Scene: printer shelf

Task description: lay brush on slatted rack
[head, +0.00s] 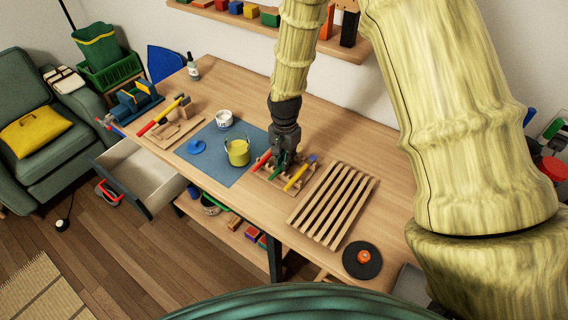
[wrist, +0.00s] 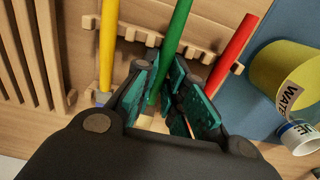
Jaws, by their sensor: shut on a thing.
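A green-handled brush (wrist: 172,45) is between the fingers of my gripper (wrist: 168,95) in the wrist view. My gripper is shut on its handle, over the notched wooden holder (wrist: 195,52). I cannot tell whether the handle still touches the notches. In the head view my gripper (head: 284,160) is low over the holder and hides most of the green brush. A red-handled brush (head: 261,161) and a yellow-handled one (head: 296,178) lie on either side. The slatted rack (head: 333,204) is bare, to the right of the holder; its slats (wrist: 28,50) show at left in the wrist view.
A yellow pot (head: 238,153), a white tin (head: 224,118) and a blue lid (head: 196,147) are on the blue mat (head: 215,170). A black disc (head: 362,262) with an orange piece lies beyond the rack. An open drawer (head: 140,175) juts from the table front.

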